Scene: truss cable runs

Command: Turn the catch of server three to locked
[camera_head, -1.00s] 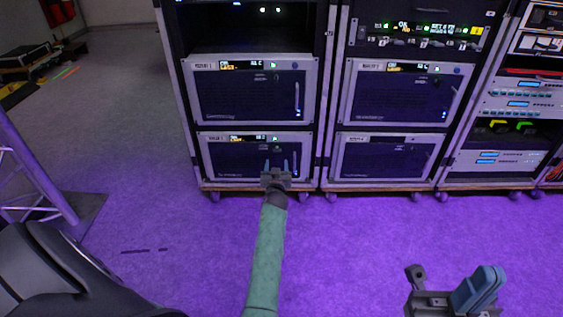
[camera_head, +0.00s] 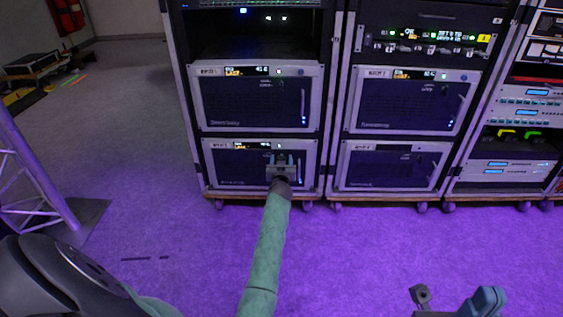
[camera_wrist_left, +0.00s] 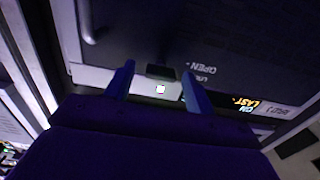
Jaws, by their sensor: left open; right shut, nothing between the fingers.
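My left gripper (camera_head: 284,158) is in front of the lower server (camera_head: 235,172) of the left rack, near the top middle of its front. In the left wrist view, its fingers are open, one on each side of a small dark catch (camera_wrist_left: 160,73). The catch lies crosswise in that picture, above a small lit square. Upside-down lettering beside it includes "OPEN"; the line under that is partly cut off. Contact between fingers and catch cannot be told. The server's number is too small to read surely. My right gripper (camera_head: 430,295) is shut and empty at the bottom right.
Another server (camera_head: 250,97) with a vertical handle sits above, and two similar servers stand in the middle rack (camera_head: 408,100). A further rack (camera_head: 515,110) is at the right. A truss (camera_head: 35,175) stands at the left. Purple-lit floor in front is clear.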

